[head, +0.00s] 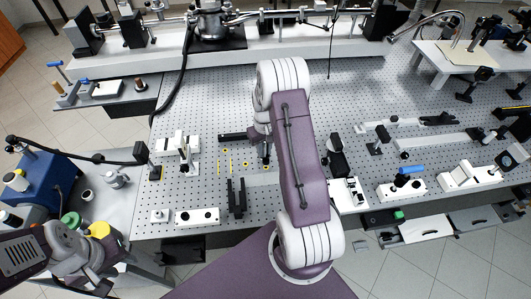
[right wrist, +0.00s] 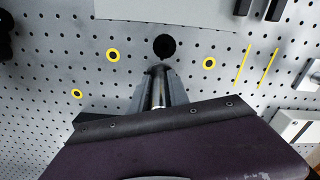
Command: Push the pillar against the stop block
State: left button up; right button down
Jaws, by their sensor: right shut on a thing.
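My right gripper (right wrist: 158,88) points down at the perforated optics table and is shut on a silver upright cylinder, the pillar (right wrist: 158,94). A black round disc (right wrist: 165,47) shows just past the fingertips; I cannot tell whether it is part of the pillar. In the head view my right gripper (head: 264,152) is mostly hidden behind my arm. A black bar (head: 234,137) lies to its left; I cannot tell whether it is the stop block or whether the pillar touches it. My left gripper (head: 98,284) is low at the left, away from these, its fingers unclear.
Yellow rings (right wrist: 113,55) and yellow lines (right wrist: 243,66) mark the table around the pillar. A black forked piece (head: 235,197) and a white post mount (head: 184,152) stand to the left. A black mount (head: 337,158) stands right of my arm. The table behind is largely clear.

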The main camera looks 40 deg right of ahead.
jog(key=shift+w+d, duration=0.35)
jog(key=shift+w, duration=0.25)
jog(key=shift+r, duration=0.1)
dwell(0.9)
jog(key=c, duration=1.2)
grip_release()
jog(key=shift+o, duration=0.2)
notch_tip(320, 180, up, 9)
jog(key=b, duration=0.1)
